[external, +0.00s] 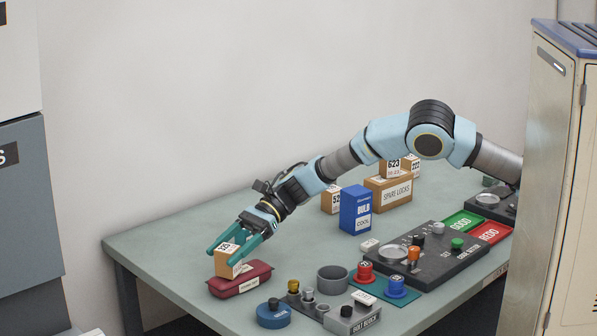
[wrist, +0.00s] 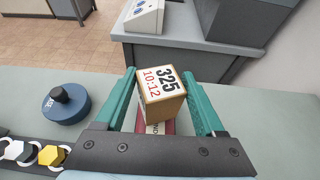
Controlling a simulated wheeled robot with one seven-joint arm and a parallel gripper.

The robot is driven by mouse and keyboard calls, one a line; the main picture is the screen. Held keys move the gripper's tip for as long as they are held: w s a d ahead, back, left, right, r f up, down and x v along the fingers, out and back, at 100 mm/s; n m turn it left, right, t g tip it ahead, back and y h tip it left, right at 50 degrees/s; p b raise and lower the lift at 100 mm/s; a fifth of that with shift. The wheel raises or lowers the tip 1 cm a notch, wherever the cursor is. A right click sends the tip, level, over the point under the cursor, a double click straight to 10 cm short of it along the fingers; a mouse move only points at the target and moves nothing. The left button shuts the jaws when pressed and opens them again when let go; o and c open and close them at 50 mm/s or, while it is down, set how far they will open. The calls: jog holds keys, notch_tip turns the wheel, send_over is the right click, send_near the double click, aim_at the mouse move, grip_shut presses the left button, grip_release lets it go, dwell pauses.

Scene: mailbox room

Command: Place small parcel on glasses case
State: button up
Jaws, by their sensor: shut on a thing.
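The small parcel (external: 229,261) is a tan box with a white label. In the wrist view the parcel (wrist: 161,89) shows "325" and "10:12" on its top face. My gripper (external: 236,247) is shut on it, with one teal finger on each side. The glasses case (external: 240,281) is dark red and lies on the table directly below the parcel. In the wrist view only a small part of the case (wrist: 169,127) shows behind the parcel. I cannot tell whether the parcel touches the case.
A blue round object with a dark knob (external: 273,314) stands in front of the case. A blue bulb box (external: 355,209) stands farther back. The table's left end (external: 150,240) is clear.

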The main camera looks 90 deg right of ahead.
jog(key=shift+f+b, duration=0.3)
jog(key=shift+b, duration=0.05)
jog(key=o, duration=1.4)
jog(key=shift+o, duration=0.2)
jog(key=shift+r, duration=0.1)
jog(key=shift+r+p, duration=0.15)
jog(key=shift+p, duration=0.15)
jog(key=b+v, duration=0.2)
jog(key=v, duration=1)
jog(key=shift+b, duration=0.4)
jog(key=shift+d, duration=0.1)
